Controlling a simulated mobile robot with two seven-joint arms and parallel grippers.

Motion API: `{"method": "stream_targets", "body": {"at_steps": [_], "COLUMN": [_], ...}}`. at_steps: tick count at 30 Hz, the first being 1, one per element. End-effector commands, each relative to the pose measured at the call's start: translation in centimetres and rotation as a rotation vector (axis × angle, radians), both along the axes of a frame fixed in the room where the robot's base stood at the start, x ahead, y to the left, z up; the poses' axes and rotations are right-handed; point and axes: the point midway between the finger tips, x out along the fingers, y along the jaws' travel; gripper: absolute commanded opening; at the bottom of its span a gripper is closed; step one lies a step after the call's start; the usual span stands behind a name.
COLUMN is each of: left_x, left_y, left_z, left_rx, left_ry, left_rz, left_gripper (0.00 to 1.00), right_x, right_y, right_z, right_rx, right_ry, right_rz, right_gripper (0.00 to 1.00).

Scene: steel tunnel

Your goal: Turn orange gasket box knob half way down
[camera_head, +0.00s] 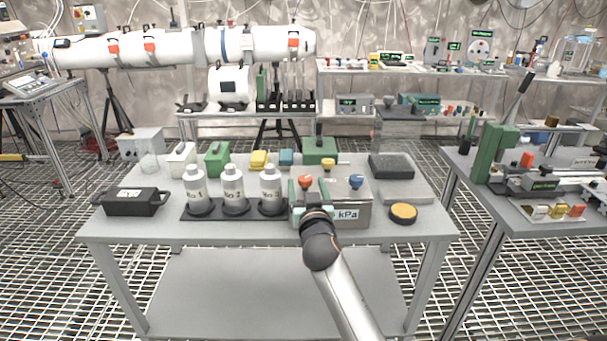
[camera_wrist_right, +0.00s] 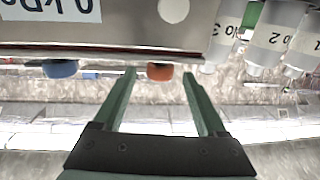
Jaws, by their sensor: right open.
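The gasket box (camera_head: 345,213) is a grey metal box with a "kPa" label on its front, standing on the table. On its top are an orange knob (camera_head: 305,181), a blue knob (camera_head: 356,182) and a yellow knob (camera_head: 327,163). My right gripper (camera_head: 306,190) is at the box's front left, by the orange knob. In the upside-down right wrist view, the open green fingers (camera_wrist_right: 160,76) have the orange knob (camera_wrist_right: 160,71) between their tips, with a gap on each side. The blue knob (camera_wrist_right: 61,69) is outside them. My left gripper is out of view.
Three bottles (camera_head: 233,190) stand in a dark rack left of the box. A black case (camera_head: 135,201) is at the table's left. A round yellow-topped piece (camera_head: 403,212) and a dark block (camera_head: 391,166) lie to the right. The table's front strip is mostly clear.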

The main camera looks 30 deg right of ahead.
Motion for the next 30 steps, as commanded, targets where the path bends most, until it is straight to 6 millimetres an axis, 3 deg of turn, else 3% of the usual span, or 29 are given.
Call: {"method": "stream_targets", "body": {"at_steps": [6, 12, 25, 30], "left_x": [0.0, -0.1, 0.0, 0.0], "left_y": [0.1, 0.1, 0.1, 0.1], "left_z": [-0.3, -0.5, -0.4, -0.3], "left_rx": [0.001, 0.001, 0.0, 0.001], "left_ry": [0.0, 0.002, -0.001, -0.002], "left_rz": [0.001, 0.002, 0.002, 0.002], "left_gripper": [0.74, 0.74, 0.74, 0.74], "right_x": [3.3, 5.1, 5.8, 5.7], "right_y": [-1.7, -2.5, -2.8, -2.8], "right_z": [0.0, 0.0, 0.0, 0.0], "right_rx": [-0.001, -0.001, 0.0, 0.0], "right_ry": [0.0, 0.0, 0.0, 0.0], "right_rz": [-0.001, 0.0, 0.0, 0.0], "right_gripper": [0.74, 0.74, 0.74, 0.56]}}
